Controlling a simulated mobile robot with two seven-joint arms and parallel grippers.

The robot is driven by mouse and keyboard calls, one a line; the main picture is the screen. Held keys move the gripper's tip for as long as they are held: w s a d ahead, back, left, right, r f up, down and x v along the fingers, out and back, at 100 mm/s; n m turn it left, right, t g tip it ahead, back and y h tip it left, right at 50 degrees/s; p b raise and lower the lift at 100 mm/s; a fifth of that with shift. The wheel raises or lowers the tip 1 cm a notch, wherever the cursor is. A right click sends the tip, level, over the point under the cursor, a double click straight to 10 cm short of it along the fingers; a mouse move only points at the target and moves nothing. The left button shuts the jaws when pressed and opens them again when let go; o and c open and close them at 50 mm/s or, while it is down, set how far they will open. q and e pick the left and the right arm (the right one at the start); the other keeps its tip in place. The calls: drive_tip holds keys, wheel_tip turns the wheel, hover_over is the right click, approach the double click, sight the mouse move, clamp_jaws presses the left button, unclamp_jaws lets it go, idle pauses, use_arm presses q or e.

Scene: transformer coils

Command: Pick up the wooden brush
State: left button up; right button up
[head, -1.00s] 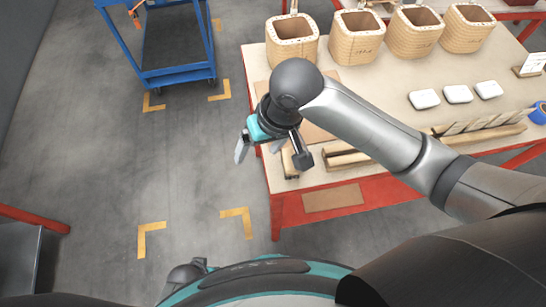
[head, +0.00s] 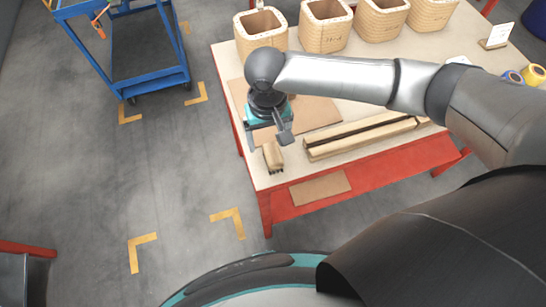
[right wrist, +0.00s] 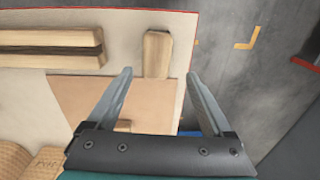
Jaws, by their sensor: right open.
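The wooden brush (head: 273,157) lies near the front left corner of the work table. It is a small pale block with dark bristles at its near end. In the right wrist view the brush (right wrist: 157,54) lies just beyond and between my fingertips, untouched. My right gripper (head: 268,139) is open and empty, above the table just behind the brush. Its two spread fingers also show in the right wrist view (right wrist: 159,75). My left gripper is not in view.
Long wooden bars (head: 362,135) lie right of the brush. A brown sheet (head: 313,113) lies behind it. Several wound wooden coils (head: 325,30) stand along the back. A blue cart (head: 150,75) stands on the floor at left. The table edge is close to the brush.

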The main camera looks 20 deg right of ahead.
sight(273, 153)
drive_tip(key=shift+f, duration=0.8)
drive_tip(key=shift+s+d+f+b, duration=0.1)
drive_tip(key=shift+s+f+b, duration=0.15)
drive_tip(key=shift+f, duration=0.65)
drive_tip(key=shift+s+d+f+b, duration=0.1)
drive_tip(key=shift+s+f+b, duration=0.15)
drive_tip(key=shift+f, duration=0.6)
drive_tip(key=shift+s+d+f+b, duration=0.15)
drive_tip(key=shift+f+b, duration=0.1)
drive_tip(key=shift+f, duration=0.65)
drive_tip(key=shift+c, duration=0.2)
clamp_jaws()
